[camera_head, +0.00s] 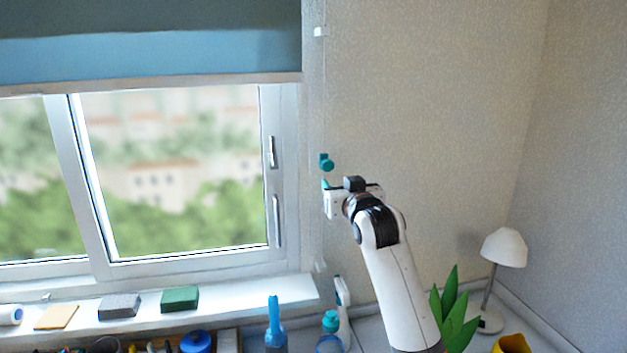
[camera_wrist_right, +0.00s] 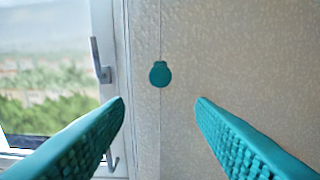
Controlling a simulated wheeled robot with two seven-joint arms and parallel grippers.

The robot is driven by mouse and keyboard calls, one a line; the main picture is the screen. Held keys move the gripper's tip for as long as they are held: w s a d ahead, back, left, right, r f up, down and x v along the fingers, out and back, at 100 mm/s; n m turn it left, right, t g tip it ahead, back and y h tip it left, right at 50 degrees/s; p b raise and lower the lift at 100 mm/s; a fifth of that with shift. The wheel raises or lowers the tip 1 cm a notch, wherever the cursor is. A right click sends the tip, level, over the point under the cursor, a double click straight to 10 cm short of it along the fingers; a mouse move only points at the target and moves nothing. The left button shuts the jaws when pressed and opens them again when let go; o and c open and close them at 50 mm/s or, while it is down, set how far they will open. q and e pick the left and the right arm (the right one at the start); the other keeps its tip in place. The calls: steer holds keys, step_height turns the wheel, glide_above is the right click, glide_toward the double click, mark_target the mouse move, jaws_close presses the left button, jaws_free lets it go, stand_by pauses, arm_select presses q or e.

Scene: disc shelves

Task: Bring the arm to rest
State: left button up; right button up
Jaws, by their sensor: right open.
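My right arm (camera_head: 395,285) reaches up from the lower right toward the wall beside the window. My right gripper (camera_head: 326,186) is near the blind's cord, just below a teal knob (camera_head: 326,163). In the right wrist view the teal fingers (camera_wrist_right: 160,108) are spread wide with nothing between them. The teal knob (camera_wrist_right: 160,74) hangs on the thin cord ahead of the fingertips, apart from them. My left gripper is not in view.
A blue blind (camera_head: 150,55) covers the window's top. The sill (camera_head: 230,295) carries a green block (camera_head: 180,299), a grey block (camera_head: 120,306) and a tan pad (camera_head: 56,317). Bottles (camera_head: 275,325), a plant (camera_head: 455,315) and a white lamp (camera_head: 503,248) stand below. Wall to the upper right is clear.

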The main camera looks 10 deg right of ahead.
steer(key=s+f+g, duration=0.4)
steer(key=s+f, duration=0.6)
steer(key=f, duration=0.5)
steer(key=s+f+g, duration=0.3)
steer(key=s+f, duration=0.7)
steer(key=f, duration=0.5)
steer(key=s+f+n+g, duration=0.1)
steer(key=s+f+g, duration=0.35)
steer(key=s, duration=0.95)
steer(key=s+f+n+g, duration=0.1)
steer(key=s+f+g, duration=0.3)
steer(key=s, duration=1)
steer(key=s+d+f+x, duration=0.1)
steer(key=s+x, duration=0.2)
steer(key=x, duration=1)
steer(key=s+x, duration=0.2)
steer(key=x, duration=1.1)
steer(key=s+d+f, duration=0.1)
steer(key=s+f, duration=0.7)
steer(key=s+d+f+g, duration=0.1)
steer(key=s+d+f, duration=0.1)
steer(key=s+f, duration=0.7)
steer(key=shift+d+h+b, duration=0.3)
steer(key=shift+d, duration=0.05)
